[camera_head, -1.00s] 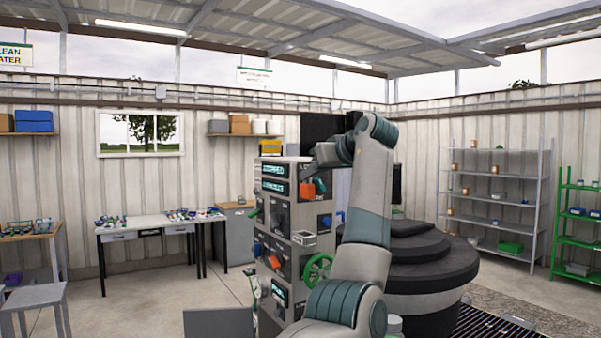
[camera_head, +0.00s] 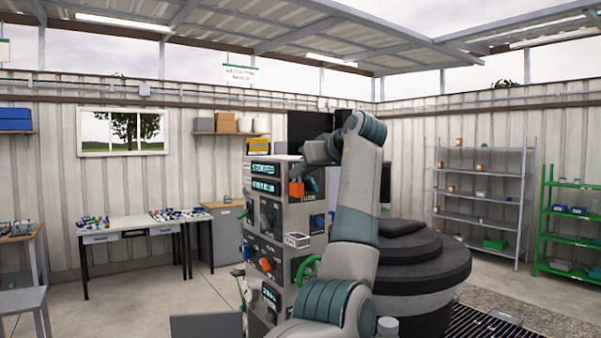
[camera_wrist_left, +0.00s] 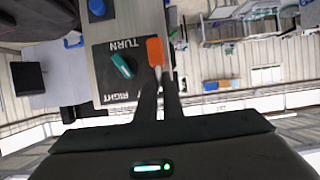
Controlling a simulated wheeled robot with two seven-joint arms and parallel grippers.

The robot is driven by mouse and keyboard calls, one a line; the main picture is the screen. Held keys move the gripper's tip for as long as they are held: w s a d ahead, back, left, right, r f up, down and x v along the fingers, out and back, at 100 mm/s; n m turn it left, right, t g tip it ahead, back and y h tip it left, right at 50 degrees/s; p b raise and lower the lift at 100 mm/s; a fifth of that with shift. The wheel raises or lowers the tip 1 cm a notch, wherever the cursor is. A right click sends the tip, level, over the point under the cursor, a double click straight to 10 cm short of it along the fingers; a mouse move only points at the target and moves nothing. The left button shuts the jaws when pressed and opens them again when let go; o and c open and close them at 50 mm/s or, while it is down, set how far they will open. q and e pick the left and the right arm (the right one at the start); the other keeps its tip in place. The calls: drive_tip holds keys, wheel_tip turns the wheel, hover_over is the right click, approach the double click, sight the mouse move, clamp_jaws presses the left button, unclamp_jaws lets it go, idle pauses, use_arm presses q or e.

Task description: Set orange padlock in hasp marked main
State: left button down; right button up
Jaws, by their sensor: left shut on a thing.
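The orange padlock (camera_head: 296,188) is at the upper front of the grey manifold cabinet (camera_head: 262,215). My left gripper (camera_head: 304,174) is at the padlock, partly hidden by its own wrist. In the left wrist view, the narrow fingers (camera_wrist_left: 165,75) are close together with their tips at the orange body (camera_wrist_left: 154,51). Beside it is a dark plate with a teal turn handle (camera_wrist_left: 122,66), lettered TURN and RIGHT, upside down there. I cannot make out a hasp marked main, nor whether the padlock's shackle is in anything. My right gripper is not in view.
The cabinet carries lit displays (camera_head: 263,170), knobs and a green handwheel (camera_head: 307,269). A dark round stepped structure (camera_head: 430,265) stands to the right. A workbench (camera_head: 125,232) is at the left, and the floor between is clear.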

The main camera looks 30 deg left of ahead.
sight(301, 196)
use_arm(q)
drive_tip(key=shift+f, duration=0.15)
